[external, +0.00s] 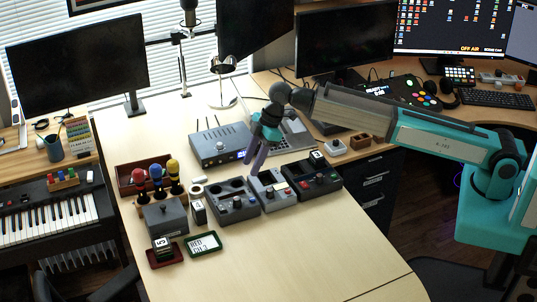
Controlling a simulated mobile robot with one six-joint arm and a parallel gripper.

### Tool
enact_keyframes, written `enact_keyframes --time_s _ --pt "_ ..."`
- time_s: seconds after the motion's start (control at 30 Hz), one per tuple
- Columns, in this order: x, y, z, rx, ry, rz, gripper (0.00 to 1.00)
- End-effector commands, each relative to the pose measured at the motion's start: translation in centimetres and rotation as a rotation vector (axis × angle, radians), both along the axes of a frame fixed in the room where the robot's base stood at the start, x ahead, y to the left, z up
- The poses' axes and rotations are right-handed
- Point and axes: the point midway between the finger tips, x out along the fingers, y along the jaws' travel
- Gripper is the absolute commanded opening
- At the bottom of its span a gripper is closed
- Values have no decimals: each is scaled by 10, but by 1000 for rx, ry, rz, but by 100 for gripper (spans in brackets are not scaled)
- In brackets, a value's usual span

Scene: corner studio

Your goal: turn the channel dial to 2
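My gripper (257,160) points down over the row of control boxes, its purple finger just above or behind the middle box. Its fingers overlap in this view, so I cannot tell whether it is open or shut. A grey receiver with antennas and a lit blue display (218,147) stands behind. I cannot make out which part is the channel dial or its setting.
Red, blue and yellow-topped items (157,174) stand at left. The front of the desk is clear.

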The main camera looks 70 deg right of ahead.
Motion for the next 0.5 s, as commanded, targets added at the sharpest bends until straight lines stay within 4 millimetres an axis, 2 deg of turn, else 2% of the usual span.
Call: enact_keyframes --time_s 0.27,0.5 --pt "1 1 -4 0 1 -1 40" --pt "6 6 -20 -1 3 -1 40"
